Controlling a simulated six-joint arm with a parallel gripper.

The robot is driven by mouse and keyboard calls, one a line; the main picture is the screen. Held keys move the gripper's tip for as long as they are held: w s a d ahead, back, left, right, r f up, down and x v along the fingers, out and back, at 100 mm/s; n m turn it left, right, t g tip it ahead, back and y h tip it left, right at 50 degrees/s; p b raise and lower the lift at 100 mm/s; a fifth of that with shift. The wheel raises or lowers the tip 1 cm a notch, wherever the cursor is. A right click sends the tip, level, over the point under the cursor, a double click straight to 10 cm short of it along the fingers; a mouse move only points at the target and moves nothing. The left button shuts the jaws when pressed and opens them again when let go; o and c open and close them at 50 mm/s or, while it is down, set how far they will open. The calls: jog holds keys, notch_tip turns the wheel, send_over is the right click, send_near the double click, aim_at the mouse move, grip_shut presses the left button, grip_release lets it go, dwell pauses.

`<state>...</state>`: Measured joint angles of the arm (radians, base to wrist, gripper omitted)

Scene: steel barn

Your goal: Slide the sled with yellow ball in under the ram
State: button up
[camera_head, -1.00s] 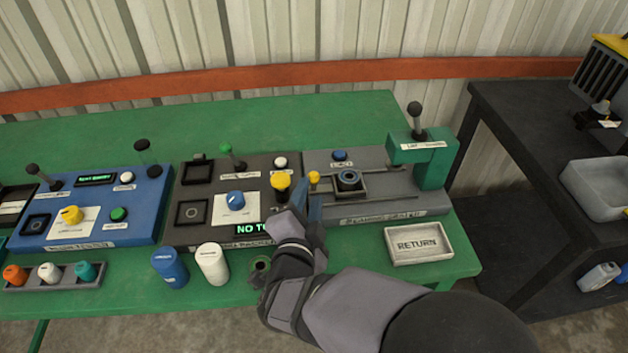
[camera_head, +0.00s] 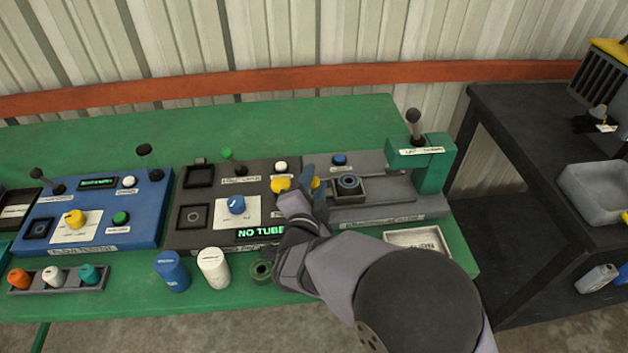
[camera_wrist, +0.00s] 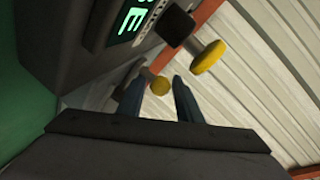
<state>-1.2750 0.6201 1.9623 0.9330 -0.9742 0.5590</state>
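The sled (camera_head: 349,198) is a grey block with a dark round socket on top, on the grey machine's rail. Its yellow ball (camera_head: 316,184) is at its left end, partly hidden by my gripper. The ram is in the green press frame (camera_head: 434,174) at the machine's right end, apart from the sled. My gripper (camera_head: 313,185) is at the ball. In the wrist view, the ball (camera_wrist: 160,86) shows between the two blue fingers (camera_wrist: 158,97), with gaps on both sides, so the gripper is open. I cannot tell whether a finger touches it.
A larger yellow knob (camera_head: 281,184) on the dark panel stands close to the left of my gripper. The RETURN tray (camera_head: 418,240) is at the right front.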

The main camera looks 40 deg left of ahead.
aim_at(357, 180)
grip_shut()
jog(key=w+d+b, duration=0.5)
jog(key=w+d, duration=0.2)
jog(key=shift+f, duration=0.1)
jog(key=shift+w+d, duration=0.15)
jog(key=shift+d, duration=0.05)
grip_release()
jog(key=shift+w+d, duration=0.1)
jog(key=shift+s, duration=0.25)
jog(key=shift+b+v, duration=0.35)
jog(key=shift+v, duration=3.15)
